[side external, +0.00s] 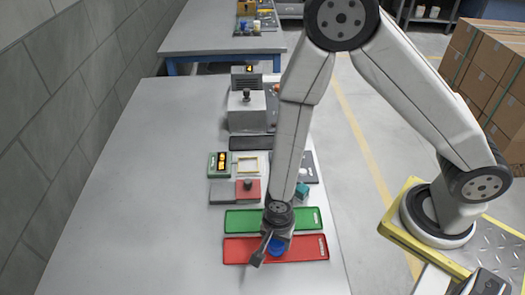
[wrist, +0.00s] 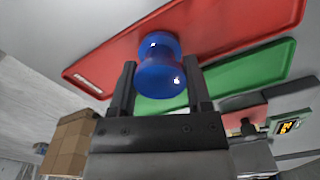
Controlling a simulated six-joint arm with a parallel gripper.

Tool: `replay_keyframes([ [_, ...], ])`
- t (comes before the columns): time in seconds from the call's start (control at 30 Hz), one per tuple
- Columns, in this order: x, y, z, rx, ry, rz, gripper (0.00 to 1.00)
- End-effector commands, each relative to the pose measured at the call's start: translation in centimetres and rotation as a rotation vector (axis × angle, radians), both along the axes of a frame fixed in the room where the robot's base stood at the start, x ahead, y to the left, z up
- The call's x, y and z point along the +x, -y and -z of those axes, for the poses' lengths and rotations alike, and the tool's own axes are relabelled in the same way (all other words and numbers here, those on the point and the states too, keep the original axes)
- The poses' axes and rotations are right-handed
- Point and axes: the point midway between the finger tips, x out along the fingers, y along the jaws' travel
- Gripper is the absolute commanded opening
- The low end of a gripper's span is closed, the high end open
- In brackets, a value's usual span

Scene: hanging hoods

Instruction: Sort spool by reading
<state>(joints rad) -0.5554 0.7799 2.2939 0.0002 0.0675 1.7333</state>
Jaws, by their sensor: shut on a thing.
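A blue spool (wrist: 160,68) is between the two fingers of my gripper (wrist: 160,88) in the wrist view, and the gripper is shut on it. In the side view the spool (side external: 277,246) shows partly behind my gripper (side external: 268,246), over the red tray (side external: 242,251). I cannot tell whether it touches the tray. The red tray (wrist: 215,30) also fills the top of the wrist view. The green tray (side external: 245,220) lies just behind the red one and looks empty. A green meter (side external: 219,165) with a lit orange display stands farther back; its digits are too small to read.
Beside the meter is a pale square frame (side external: 250,165). A grey and red block with a black knob (side external: 248,184) sits nearer. A grey machine (side external: 246,110) with a lit display (side external: 249,70) stands behind. The table's left side (side external: 140,200) is clear.

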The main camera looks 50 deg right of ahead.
Motion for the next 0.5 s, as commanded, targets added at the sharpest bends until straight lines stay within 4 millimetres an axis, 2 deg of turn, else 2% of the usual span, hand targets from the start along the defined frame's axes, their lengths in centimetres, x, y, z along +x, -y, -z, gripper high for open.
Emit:
replay_keyframes([
  [0.2, 0.01, 0.00, 0.32, 0.000, 0.000, 0.000, 0.00],
  [0.23, 0.02, -0.01, 0.33, 0.000, 0.001, 0.000, 0.66],
  [0.3, 0.02, -0.01, 0.31, 0.000, 0.001, 0.000, 0.88],
  [0.33, 0.02, -0.01, 0.31, 0.000, 0.001, 0.000, 0.98],
  [0.37, 0.02, -0.01, 0.31, 0.000, 0.001, 0.000, 1.00],
  [0.5, 0.02, -0.01, 0.30, 0.000, 0.001, 0.000, 1.00],
])
